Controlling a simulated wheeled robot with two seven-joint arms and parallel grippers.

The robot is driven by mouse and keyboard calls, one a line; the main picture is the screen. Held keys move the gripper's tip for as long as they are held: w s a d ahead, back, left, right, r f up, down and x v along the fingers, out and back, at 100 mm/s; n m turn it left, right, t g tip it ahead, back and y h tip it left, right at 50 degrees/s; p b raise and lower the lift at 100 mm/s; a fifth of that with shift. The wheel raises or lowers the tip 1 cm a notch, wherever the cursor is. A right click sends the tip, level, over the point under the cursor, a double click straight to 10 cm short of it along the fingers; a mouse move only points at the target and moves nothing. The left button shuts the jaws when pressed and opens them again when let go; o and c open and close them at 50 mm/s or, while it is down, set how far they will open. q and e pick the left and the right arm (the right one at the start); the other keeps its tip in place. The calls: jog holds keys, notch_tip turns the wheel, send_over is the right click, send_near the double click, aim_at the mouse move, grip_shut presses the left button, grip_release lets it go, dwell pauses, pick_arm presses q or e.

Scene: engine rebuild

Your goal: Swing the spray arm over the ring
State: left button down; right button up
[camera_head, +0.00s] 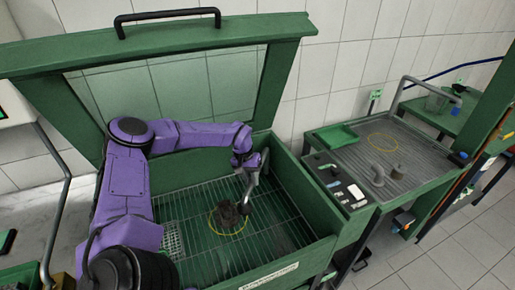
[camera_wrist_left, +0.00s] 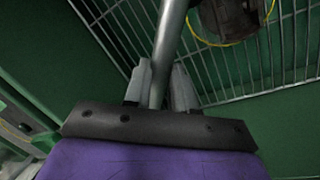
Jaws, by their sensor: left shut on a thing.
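A yellow ring (camera_head: 212,224) is marked on the wire rack inside the green washer cabinet, and a dark brown part sits within it (camera_head: 228,213). The ring also shows in part at the top of the left wrist view (camera_wrist_left: 199,38), with the brown part (camera_wrist_left: 222,18) in it. The grey spray arm (camera_head: 264,163) is a metal tube at the cabinet's right side, its lower end near the brown part. My left gripper (camera_head: 247,178) is shut on this tube. In the left wrist view the tube (camera_wrist_left: 167,45) runs between the two fingers (camera_wrist_left: 160,85). My right gripper is not in view.
The green lid (camera_head: 165,45) with a black handle stands open behind my left arm. To the right, a bench (camera_head: 365,170) holds a green tray (camera_head: 337,137), small parts and another yellow ring (camera_head: 383,141). The rack (camera_head: 285,235) is clear right of the ring.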

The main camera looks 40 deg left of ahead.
pick_arm(q)
jog(key=c, duration=0.9)
grip_release()
jog(key=r, duration=0.4)
jog(key=shift+s+d, duration=0.15)
jog(key=shift+d, duration=0.1)
jog(key=s+d+r, duration=0.4)
jog(key=s, duration=0.1)
jog(key=s+d+r+b, duration=0.1)
jog(key=s+d+r, duration=0.4)
